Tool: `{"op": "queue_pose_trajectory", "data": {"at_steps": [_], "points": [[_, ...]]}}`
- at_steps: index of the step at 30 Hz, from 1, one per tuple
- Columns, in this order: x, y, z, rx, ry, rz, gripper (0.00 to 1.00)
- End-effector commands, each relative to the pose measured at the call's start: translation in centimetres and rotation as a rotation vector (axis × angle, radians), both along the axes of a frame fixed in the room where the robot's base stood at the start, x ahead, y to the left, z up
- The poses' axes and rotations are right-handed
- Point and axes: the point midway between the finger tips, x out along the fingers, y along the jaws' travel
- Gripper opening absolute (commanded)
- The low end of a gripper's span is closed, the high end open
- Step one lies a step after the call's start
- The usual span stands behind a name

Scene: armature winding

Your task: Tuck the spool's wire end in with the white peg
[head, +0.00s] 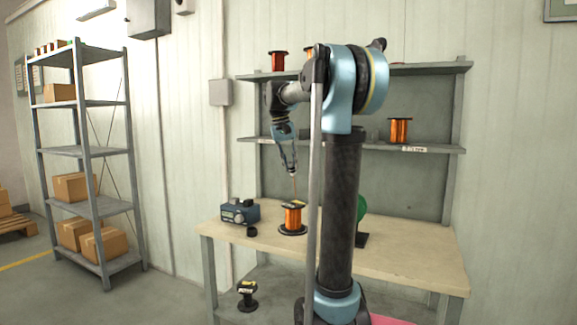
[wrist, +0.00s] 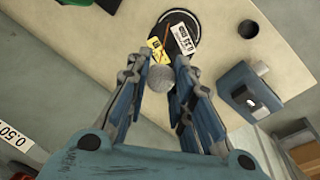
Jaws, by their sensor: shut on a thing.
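The spool (head: 293,217), wound with orange wire and with black flanges, stands upright on the bench. In the wrist view its dark top flange (wrist: 184,19) carries a yellow and a white label. A thin brownish strand (wrist: 164,27) shows by the labels; I cannot tell if it is the wire end. My gripper (head: 291,170) points down above the spool. In the wrist view my gripper (wrist: 157,66) is shut on a pale, round-ended thing, the white peg (wrist: 160,77).
A blue device (head: 240,211) with knobs stands left of the spool on the bench (head: 400,262). A small black piece (head: 252,232) lies in front of it. A green round thing (head: 361,207) stands to the right, partly behind my arm. Shelves with spools (head: 400,130) rise behind.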

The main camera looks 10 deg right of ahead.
Motion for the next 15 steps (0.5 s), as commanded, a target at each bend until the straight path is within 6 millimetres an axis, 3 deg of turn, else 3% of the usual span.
{"op": "queue_pose_trajectory", "data": {"at_steps": [5,15], "points": [[0.0,0.0,-0.7,0.0,0.0,0.001,0.02],[0.0,0.1,-4.3,0.0,0.0,0.001,0.02]]}}
